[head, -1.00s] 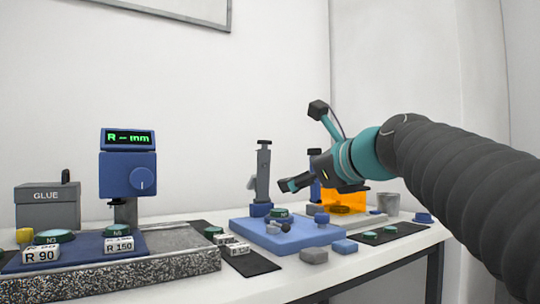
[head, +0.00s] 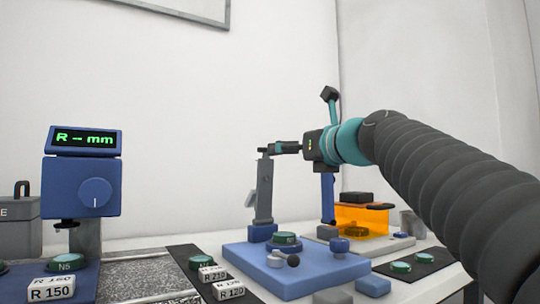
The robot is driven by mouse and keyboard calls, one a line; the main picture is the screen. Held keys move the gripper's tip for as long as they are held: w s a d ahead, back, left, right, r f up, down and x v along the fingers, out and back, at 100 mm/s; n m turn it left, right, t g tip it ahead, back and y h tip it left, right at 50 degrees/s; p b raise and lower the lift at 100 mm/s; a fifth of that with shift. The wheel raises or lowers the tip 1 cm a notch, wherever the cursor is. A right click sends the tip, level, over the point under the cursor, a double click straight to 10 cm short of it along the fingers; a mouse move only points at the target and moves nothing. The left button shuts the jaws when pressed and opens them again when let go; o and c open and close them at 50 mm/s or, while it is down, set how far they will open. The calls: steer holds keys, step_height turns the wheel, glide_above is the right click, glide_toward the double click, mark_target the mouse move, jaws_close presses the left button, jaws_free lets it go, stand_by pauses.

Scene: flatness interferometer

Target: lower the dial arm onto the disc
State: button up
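A grey upright arm (head: 264,190), which looks like the raised dial arm, stands on a blue block (head: 262,233) at the back of a blue plate (head: 235,254). A small pale part juts from its left side. A green disc (head: 285,239) sits on the plate just right of the arm's foot. My gripper (head: 273,149) points left at the top of the upright arm and overlaps its dark cap. Its fingers are seen edge-on, so I cannot tell whether they are open, shut or touching the cap.
A dark blue post (head: 327,198) and an orange translucent box (head: 361,218) stand behind right. A small dark-tipped lever (head: 292,261) and a blue knob (head: 339,245) are on the plate. Labelled blocks (head: 213,273) lie left of it. The gauge display (head: 84,140) reads "R -- mm".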

mark_target(266, 152)
steer(key=p+x, duration=0.1)
steer(key=x, duration=1)
steer(key=shift+a, duration=0.1)
steer(key=shift+c, duration=0.3)
jaws_close()
